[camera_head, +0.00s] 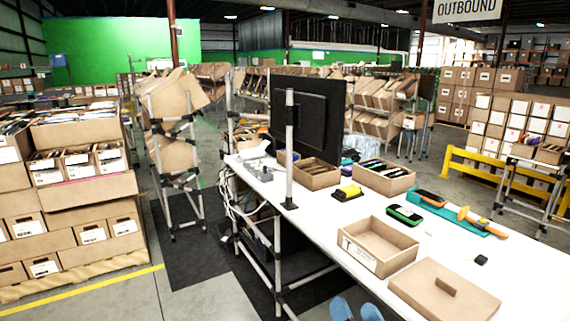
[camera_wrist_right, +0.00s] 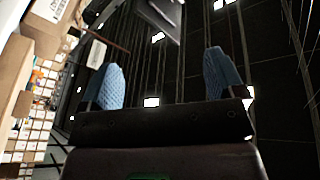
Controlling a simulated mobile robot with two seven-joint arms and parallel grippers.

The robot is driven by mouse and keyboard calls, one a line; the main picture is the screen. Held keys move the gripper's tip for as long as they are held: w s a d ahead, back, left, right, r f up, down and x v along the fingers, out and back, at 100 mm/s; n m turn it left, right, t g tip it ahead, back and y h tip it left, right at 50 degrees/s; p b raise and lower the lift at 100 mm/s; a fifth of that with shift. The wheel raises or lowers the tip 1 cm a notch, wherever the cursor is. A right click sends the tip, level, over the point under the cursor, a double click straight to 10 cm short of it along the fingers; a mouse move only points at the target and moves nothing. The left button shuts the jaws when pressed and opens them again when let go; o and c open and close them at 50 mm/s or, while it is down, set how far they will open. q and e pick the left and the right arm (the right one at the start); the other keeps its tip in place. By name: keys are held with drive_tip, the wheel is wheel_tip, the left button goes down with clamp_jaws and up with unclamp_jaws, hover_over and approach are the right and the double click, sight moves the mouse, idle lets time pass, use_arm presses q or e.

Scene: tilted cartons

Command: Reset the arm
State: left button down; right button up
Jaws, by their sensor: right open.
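My right gripper (camera_head: 357,310) shows at the bottom edge of the head view, as two blue fingertips just in front of the white table's near edge. In the right wrist view the same gripper (camera_wrist_right: 164,80) has its two blue textured fingers wide apart with nothing between them. That view looks up toward a dark ceiling with bright lights. My left gripper is in neither view.
The white table (camera_head: 330,219) bears an open empty carton (camera_head: 362,258), a carton lid (camera_head: 445,290), a scanner (camera_head: 404,214) and a teal tray (camera_head: 475,225). A monitor (camera_head: 307,108) and post (camera_head: 289,150) stand at its left side. Stacked cartons (camera_head: 93,235) stand at far left.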

drive_tip(key=s+d+f+n+g+h, duration=0.1)
drive_tip(key=s+d+f+g, duration=0.1)
drive_tip(key=s+d+f, duration=0.2)
drive_tip(key=s+d+f+n+g+h, duration=0.2)
drive_tip(key=s+d+f, duration=0.3)
drive_tip(key=s+f, duration=0.5)
drive_tip(key=s+d+f+n+g+h, duration=0.1)
drive_tip(key=s+d+f+n+g, duration=0.1)
drive_tip(key=s+d+f+g, duration=0.2)
drive_tip(key=s+f, duration=0.3)
drive_tip(key=s, duration=0.1)
drive_tip(key=shift+s+d+h, duration=0.15)
drive_tip(key=shift+d+h, duration=0.1)
drive_tip(key=shift+h, duration=0.15)
